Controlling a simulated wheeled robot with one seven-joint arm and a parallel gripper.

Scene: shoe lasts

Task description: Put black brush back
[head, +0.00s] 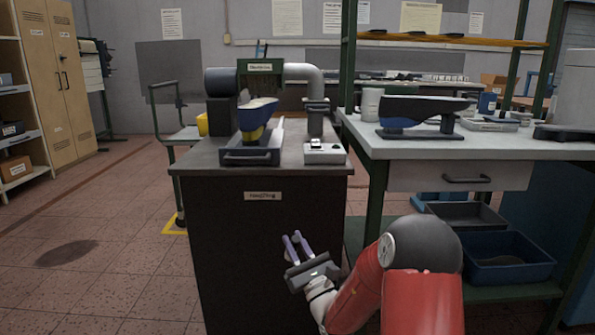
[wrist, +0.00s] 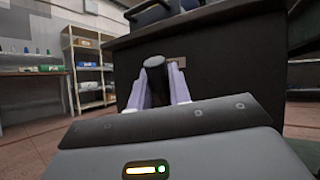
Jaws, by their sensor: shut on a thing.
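My gripper (head: 293,240) is low in front of the dark cabinet of the machine, with its two pale purple fingers pointing up and away. In the wrist view the fingers (wrist: 158,92) are shut on a dark, rounded, upright piece, the black brush (wrist: 154,64). Its top shows between the fingertips and the rest is hidden behind my gripper.
The dark machine cabinet (head: 265,250) stands directly ahead, with a blue and yellow shoe last (head: 256,115) on top. To the right, a workbench (head: 400,150) carries a dark last (head: 420,111). Grey and blue bins (head: 505,270) sit below it. The floor at left is clear.

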